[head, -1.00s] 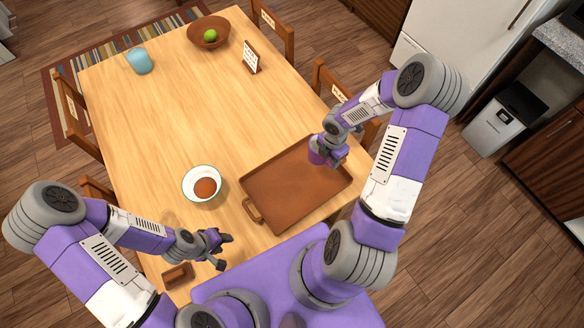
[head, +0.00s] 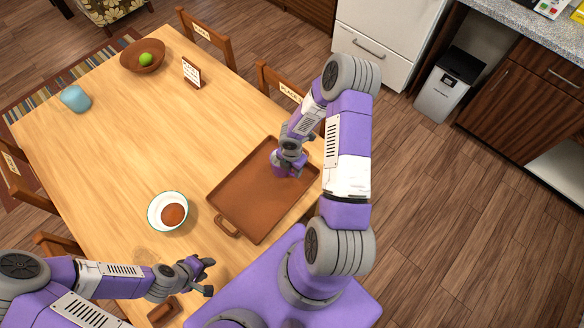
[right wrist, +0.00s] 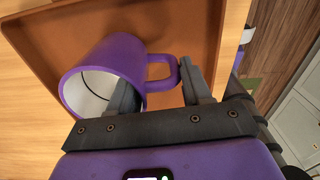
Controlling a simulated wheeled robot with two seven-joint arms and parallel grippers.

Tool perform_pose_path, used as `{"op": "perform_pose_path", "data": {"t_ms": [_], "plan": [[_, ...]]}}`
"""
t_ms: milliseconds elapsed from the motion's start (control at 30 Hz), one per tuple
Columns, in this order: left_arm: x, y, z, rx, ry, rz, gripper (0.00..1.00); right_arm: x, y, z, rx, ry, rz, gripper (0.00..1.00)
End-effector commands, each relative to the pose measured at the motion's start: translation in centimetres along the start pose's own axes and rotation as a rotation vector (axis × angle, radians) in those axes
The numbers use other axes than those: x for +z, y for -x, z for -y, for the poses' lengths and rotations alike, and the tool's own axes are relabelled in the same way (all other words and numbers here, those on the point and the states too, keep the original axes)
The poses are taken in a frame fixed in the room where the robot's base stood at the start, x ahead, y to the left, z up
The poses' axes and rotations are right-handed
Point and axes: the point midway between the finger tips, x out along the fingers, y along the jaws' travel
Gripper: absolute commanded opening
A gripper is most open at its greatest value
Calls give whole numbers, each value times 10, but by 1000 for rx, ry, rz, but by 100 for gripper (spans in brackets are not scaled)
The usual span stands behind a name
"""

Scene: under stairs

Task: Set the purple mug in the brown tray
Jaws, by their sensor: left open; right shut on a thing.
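The purple mug (head: 279,172) is over the far right part of the brown tray (head: 248,208), within its rim in the head view. In the right wrist view the mug (right wrist: 106,52) shows its white inside, with the tray (right wrist: 205,28) behind it. My right gripper (right wrist: 158,86) is shut on the mug, one finger inside its mouth and the other by its handle. Whether the mug's base touches the tray cannot be told. My left gripper (head: 208,277) is open and empty near the table's front edge, left of the tray.
A white bowl (head: 155,222) with a reddish-brown thing in it stands left of the tray. A blue cup (head: 75,99), a brown bowl (head: 131,58) with a green fruit and a small sign (head: 192,73) stand farther back. The table's middle is clear.

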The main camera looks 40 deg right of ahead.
Motion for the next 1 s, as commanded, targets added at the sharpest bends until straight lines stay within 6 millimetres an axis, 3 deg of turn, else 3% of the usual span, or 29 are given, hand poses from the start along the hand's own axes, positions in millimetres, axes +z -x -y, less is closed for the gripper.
{"op": "perform_pose_path", "data": {"t_ms": [100, 133, 300, 667, 767, 1000], "plan": [[0, -4, 2, 0, 0, 0, 43, 0, -4, 0, 1, 0, 0, 0], [0, -4, 1, 0, 0, 0, 43, 0, -4, 0, 0, 0, 0, 52], [0, -3, 1, 0, 0, 0, 43, 0, -3, 0, 0, 0, 0, 75], [0, 1, 0, 0, 0, 0, 43, 0, 2, 0, 0, 0, 0, 75], [0, 5, -2, 0, 0, 0, 43, 1, 16, 0, 2, -2, 3, 75], [1, 19, -7, 0, 0, 0, 43, 1, 70, 0, 3, -3, 3, 75]]}}
